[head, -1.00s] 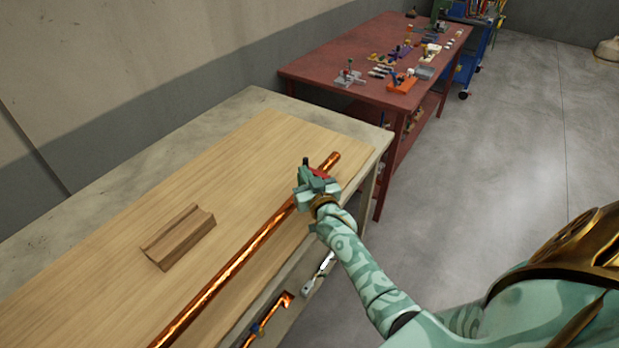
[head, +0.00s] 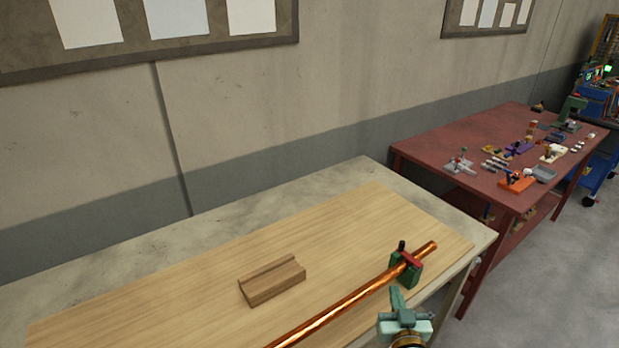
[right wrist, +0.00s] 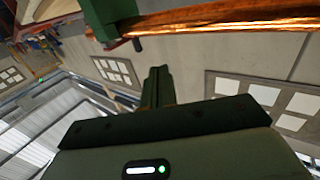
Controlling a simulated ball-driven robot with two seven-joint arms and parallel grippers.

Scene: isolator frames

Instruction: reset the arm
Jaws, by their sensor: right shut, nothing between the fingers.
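My right gripper (head: 397,296) is at the near edge of the workbench, beside and just below a green clamp with a red part and a black knob (head: 406,265). Its fingers are together with nothing between them, and it looks apart from the clamp. The clamp sits around a copper pipe (head: 345,303) near the pipe's far end. In the right wrist view the shut fingers (right wrist: 158,86) point towards the pipe (right wrist: 215,20) and the green clamp (right wrist: 110,14). My left gripper is not in view.
A grooved wooden block (head: 272,281) lies on the wooden board (head: 190,290) of the workbench, left of the pipe. A red table (head: 430,152) with several small parts stands at the back right. Grey floor is open at the right.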

